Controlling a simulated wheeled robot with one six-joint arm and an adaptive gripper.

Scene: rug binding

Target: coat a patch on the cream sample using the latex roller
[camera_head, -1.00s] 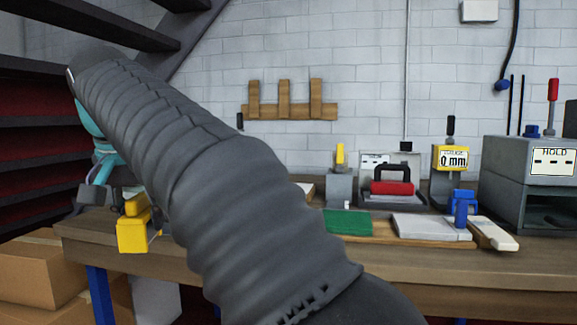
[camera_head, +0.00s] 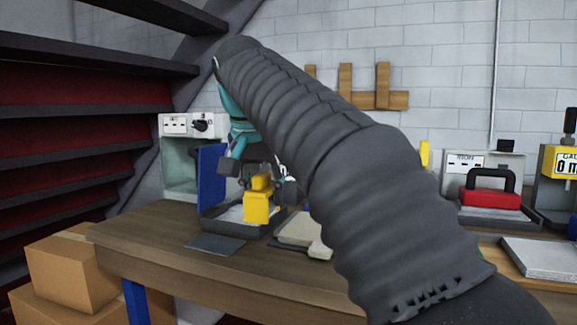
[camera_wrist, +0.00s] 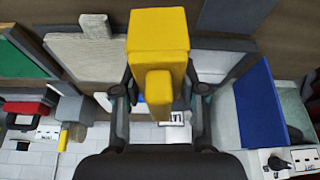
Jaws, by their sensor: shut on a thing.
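My gripper (camera_head: 258,183) is shut on a yellow blocky tool (camera_head: 257,208), which I take to be the latex roller. The tool also fills the upper middle of the wrist view (camera_wrist: 158,35), between the two fingers. Its roller part cannot be made out. It is held over or just in front of a dark-rimmed tray (camera_head: 222,226) with a pale inside; contact cannot be judged. A cream slab (camera_head: 300,228), likely the cream sample, lies right of the tray, partly hidden by my arm. It shows left of the tool in the wrist view (camera_wrist: 88,57).
A blue upright panel (camera_head: 211,176) and a pale machine (camera_head: 188,165) stand behind and left of the tray. A dark flat plate (camera_head: 215,244) lies in front. The bench front (camera_head: 165,240) is clear.

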